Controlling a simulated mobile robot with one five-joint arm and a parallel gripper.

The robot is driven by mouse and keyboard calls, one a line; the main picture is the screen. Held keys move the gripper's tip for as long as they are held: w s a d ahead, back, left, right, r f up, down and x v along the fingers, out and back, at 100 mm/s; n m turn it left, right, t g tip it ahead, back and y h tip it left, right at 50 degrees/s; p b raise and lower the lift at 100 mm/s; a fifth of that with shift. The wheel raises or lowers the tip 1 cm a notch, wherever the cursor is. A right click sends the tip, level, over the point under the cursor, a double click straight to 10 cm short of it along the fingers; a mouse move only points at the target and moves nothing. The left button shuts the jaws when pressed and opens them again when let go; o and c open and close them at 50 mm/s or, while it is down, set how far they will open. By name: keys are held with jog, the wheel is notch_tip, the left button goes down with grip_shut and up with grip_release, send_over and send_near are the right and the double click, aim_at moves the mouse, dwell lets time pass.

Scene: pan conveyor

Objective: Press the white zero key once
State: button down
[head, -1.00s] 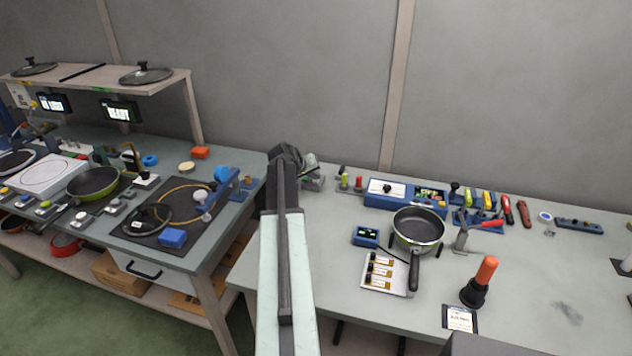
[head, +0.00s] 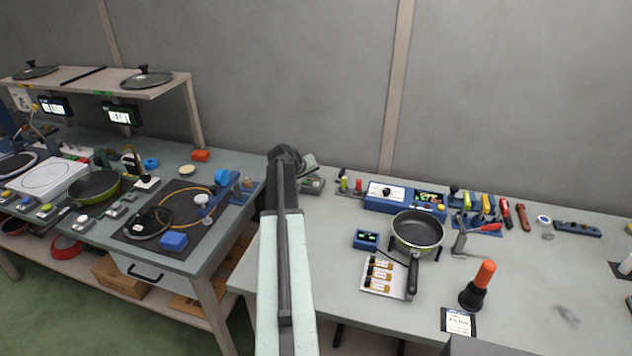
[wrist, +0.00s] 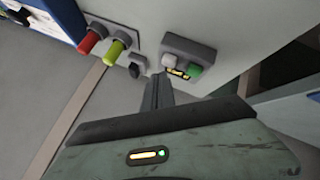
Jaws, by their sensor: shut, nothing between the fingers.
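The white key (wrist: 169,61) sits on a small grey box (wrist: 189,48) in the wrist view, beside a green key (wrist: 195,71) and a small lit yellow display (wrist: 178,75). My gripper (wrist: 162,78) is shut and empty, its tips just below the white key in the picture. I cannot tell whether they touch it. In the head view, the grey box (head: 312,187) stands near the back left of the right-hand table, and my gripper (head: 308,162) is at it, partly hidden behind my arm. The white key cannot be made out there.
A red-handled knob (wrist: 93,38) and a yellow-green one (wrist: 117,47) stand close beside the box. A blue panel (head: 405,197), a black pan (head: 418,230) and an orange-topped tool (head: 483,283) stand farther right.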

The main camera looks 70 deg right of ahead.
aim_at(314, 184)
jog(key=shift+r, duration=0.1)
notch_tip(314, 184, up, 5)
jog(key=p, duration=0.5)
jog(key=shift+r, duration=0.1)
dwell(0.7)
